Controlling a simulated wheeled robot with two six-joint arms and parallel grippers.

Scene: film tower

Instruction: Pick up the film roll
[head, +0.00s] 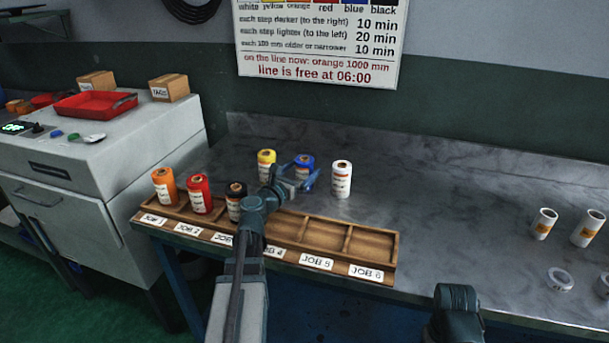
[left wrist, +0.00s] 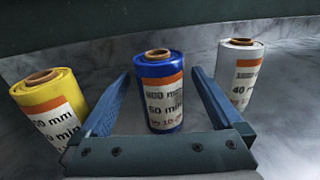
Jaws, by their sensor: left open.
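A blue film roll (head: 304,160) stands upright on the grey bench behind the rack. A yellow roll (head: 266,163) stands to its left and a white roll (head: 341,180) to its right. My left gripper (head: 303,181) is open and empty at the blue roll. In the left wrist view the blue roll (left wrist: 160,92) shows between the two spread fingers (left wrist: 160,108), with a gap on each side; the yellow (left wrist: 48,105) and white (left wrist: 238,75) rolls are outside them. My right gripper is not in view; only a dark part of my right arm shows at the bottom.
A wooden rack (head: 385,265) at the front edge holds orange (head: 165,188), red (head: 199,194) and black (head: 235,203) rolls at left; its right compartments look empty. My left arm partly hides its middle. The bench's middle is clear.

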